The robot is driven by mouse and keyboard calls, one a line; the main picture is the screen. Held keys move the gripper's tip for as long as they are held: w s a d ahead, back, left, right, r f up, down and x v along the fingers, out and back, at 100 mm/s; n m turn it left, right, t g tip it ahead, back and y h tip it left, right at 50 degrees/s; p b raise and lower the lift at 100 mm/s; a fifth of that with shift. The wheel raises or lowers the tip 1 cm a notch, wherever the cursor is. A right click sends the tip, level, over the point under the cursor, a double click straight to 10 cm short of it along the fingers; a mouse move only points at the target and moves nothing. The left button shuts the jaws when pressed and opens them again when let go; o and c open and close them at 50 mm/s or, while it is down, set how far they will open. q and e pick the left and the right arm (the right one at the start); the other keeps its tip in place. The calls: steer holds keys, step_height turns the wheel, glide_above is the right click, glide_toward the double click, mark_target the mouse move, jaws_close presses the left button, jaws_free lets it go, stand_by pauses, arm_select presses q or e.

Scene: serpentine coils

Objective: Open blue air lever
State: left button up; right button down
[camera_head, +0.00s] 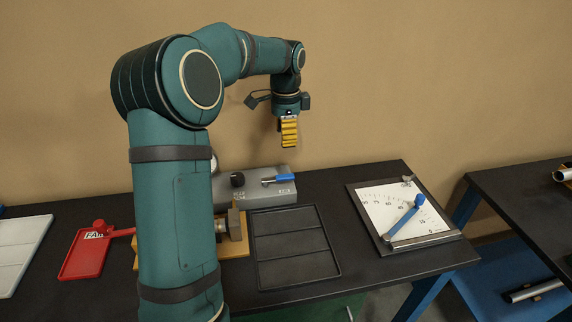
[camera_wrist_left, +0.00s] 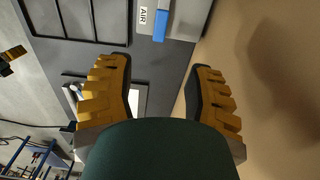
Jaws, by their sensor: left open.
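The blue air lever (camera_head: 279,178) lies along the top of a grey box (camera_head: 258,188) at the back of the dark table, against the tan wall. In the left wrist view the blue lever (camera_wrist_left: 160,25) shows at the top, beside a white label reading AIR (camera_wrist_left: 143,16). My left gripper (camera_head: 289,145) hangs above and behind the box, pointing down, apart from the lever. In the left wrist view its two yellow fingers (camera_wrist_left: 160,85) stand wide apart with nothing between them. My right gripper is in neither view.
A black divided tray (camera_head: 294,250) lies in front of the box. A white angle board with a blue arm (camera_head: 405,214) is to the right. A red tray (camera_head: 84,254) and a vise-like fixture (camera_head: 236,236) are left. My left arm hides part of the table.

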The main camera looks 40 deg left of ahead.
mark_target(286, 176)
arm_select(q)
step_height(286, 176, down, 14)
steer(key=shift+r+b, duration=0.15)
steer(key=shift+b, duration=0.95)
jaws_close()
